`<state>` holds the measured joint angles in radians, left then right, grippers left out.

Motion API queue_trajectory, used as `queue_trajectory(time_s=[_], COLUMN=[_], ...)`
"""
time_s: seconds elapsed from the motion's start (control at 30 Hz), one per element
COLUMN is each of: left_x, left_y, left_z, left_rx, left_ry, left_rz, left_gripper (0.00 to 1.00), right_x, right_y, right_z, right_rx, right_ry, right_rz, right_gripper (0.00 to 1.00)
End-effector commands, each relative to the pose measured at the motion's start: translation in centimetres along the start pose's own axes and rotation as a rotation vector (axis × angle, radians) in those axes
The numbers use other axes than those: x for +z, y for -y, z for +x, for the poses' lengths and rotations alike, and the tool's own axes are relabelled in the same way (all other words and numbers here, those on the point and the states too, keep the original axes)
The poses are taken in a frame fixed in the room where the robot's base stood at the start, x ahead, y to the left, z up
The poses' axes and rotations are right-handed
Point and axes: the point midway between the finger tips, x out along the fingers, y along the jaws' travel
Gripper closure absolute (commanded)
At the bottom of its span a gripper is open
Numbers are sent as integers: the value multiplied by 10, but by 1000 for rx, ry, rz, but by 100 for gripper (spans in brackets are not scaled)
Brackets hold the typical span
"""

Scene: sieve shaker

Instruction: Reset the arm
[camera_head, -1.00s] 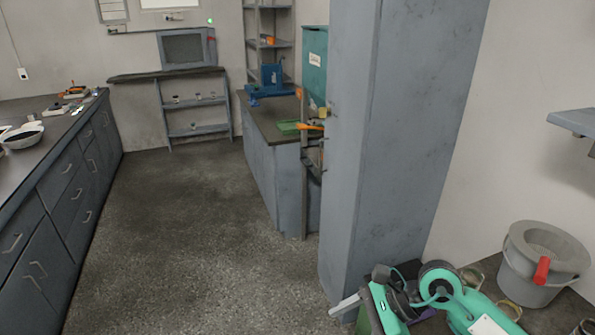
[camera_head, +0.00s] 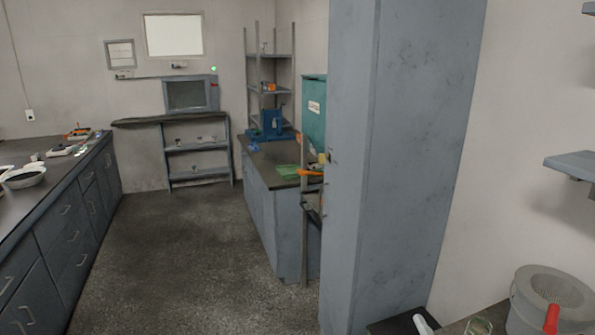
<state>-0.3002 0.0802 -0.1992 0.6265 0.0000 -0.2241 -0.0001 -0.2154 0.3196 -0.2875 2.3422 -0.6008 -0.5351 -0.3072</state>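Neither of my grippers shows in the head view, and no part of either arm can be made out with certainty. A small white object (camera_head: 422,323) shows at the bottom edge, cut off by the frame, and I cannot tell what it is.
A tall grey column (camera_head: 400,150) stands right of centre. A grey bucket (camera_head: 550,292) with a red part sits at the lower right, near a glass jar (camera_head: 480,326). A drawer counter (camera_head: 65,235) lines the left, an island cabinet (camera_head: 285,235) stands mid-room, and the floor (camera_head: 175,260) between is clear.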

Motion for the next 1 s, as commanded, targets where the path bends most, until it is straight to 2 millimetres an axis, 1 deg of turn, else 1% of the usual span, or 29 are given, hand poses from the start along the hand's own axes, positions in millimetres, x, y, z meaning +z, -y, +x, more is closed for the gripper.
queue_trajectory(time_s=[0.03, 0.07, 0.1, 0.17, 0.2, 0.27, 0.3, 0.4, 0.5, 0.6, 0.77, 0.83, 0.97, 1.0], left_x=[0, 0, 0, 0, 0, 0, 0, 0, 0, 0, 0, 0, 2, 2], left_y=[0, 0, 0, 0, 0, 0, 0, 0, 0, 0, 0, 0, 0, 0], left_z=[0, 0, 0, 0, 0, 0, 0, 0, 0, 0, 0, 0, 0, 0], left_rx=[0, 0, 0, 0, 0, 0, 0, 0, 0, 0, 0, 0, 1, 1], left_ry=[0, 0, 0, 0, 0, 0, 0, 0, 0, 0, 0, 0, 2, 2], left_rz=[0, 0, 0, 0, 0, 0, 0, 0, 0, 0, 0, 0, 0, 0], left_gripper=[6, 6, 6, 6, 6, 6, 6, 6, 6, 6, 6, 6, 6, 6], right_x=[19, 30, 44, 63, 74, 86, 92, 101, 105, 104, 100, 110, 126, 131], right_y=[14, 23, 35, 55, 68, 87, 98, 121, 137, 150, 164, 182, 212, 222], right_z=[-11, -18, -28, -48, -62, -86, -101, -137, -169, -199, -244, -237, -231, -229], right_rx=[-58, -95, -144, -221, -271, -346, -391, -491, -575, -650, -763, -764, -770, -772], right_ry=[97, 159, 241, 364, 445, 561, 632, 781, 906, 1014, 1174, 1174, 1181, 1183], right_rz=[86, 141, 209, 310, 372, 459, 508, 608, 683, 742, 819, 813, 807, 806], right_gripper=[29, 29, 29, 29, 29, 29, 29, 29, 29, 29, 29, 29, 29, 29])
